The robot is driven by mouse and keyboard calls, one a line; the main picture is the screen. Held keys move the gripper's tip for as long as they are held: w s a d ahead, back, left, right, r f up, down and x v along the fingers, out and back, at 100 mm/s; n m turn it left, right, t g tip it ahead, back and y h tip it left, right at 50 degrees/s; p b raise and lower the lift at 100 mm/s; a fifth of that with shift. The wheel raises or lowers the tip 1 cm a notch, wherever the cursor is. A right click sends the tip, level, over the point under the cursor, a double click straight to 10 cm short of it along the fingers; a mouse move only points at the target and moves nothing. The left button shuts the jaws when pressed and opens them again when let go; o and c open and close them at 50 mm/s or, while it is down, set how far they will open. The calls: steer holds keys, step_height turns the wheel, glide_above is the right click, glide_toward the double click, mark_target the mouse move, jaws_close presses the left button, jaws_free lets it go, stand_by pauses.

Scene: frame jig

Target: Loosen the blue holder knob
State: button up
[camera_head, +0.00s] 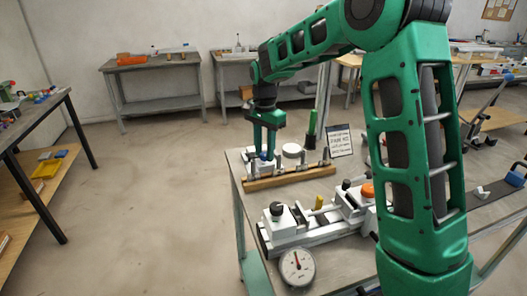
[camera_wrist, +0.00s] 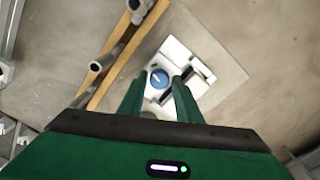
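The blue knob (camera_wrist: 158,77) is round with a pale mark on its top. It sits on a white holder (camera_wrist: 175,49) with dark slots, seen from above in the wrist view. My gripper (camera_wrist: 160,84) is green and points down, its two fingers apart. The knob shows between the fingertips; I cannot tell whether either finger touches it. In the head view my gripper (camera_head: 265,150) is over the far left part of the bench, and a bit of the blue knob (camera_head: 263,156) shows at the fingertips. The holder is mostly hidden there.
A wooden rail (camera_head: 288,177) with several metal posts stands close in front of the holder. A white clamp fixture (camera_head: 290,228), a dial gauge (camera_head: 297,267), a green-handled tool (camera_head: 312,124) and a sign (camera_head: 340,141) share the bench.

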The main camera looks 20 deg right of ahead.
steer(key=c, duration=0.6)
steer(key=shift+n, duration=0.3)
steer(key=n, duration=0.3)
steer(key=shift+n, duration=0.3)
steer(key=n, duration=0.4)
steer(key=shift+r+n, duration=0.1)
steer(key=shift+n, duration=0.2)
steer(key=n, duration=1)
steer(key=shift+w+n, duration=0.1)
steer(key=shift+n, duration=0.2)
